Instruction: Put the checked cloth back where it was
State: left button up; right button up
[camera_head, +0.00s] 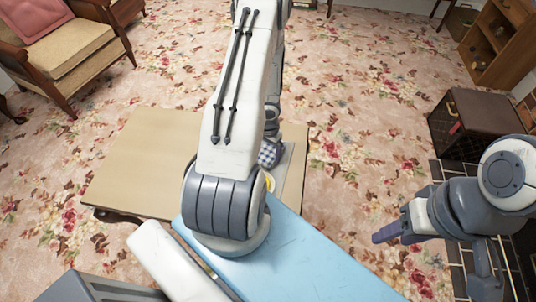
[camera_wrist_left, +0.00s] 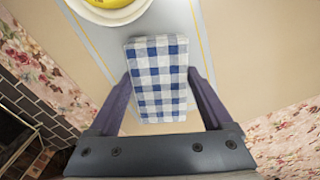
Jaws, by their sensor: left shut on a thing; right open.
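The blue-and-white checked cloth (camera_wrist_left: 158,75) is a folded rectangle in the left wrist view. My left gripper (camera_wrist_left: 160,76) is shut on it, with one purple finger along each side. The cloth is over a grey mat (camera_wrist_left: 96,38) with thin yellow lines; I cannot tell whether it touches the mat. In the head view a small part of the cloth (camera_head: 268,153) shows beside my left arm, which hides most of the gripper. My right gripper (camera_head: 392,232) is open and empty, over the floor to the right of the table.
The mat lies on a tan wooden table (camera_head: 140,150). A white bowl (camera_wrist_left: 118,15) with something yellow in it stands on the mat, just beyond the cloth. A dark brown box (camera_head: 475,115) stands at right. A cushioned armchair (camera_head: 65,60) is at far left. Flowered carpet surrounds the table.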

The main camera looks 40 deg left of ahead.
aim_at(268, 153)
pick_arm(q)
jog(key=o, duration=1)
notch_tip(268, 153, up, 12)
jog(key=p, duration=1.2)
jog(key=shift+r, duration=0.1)
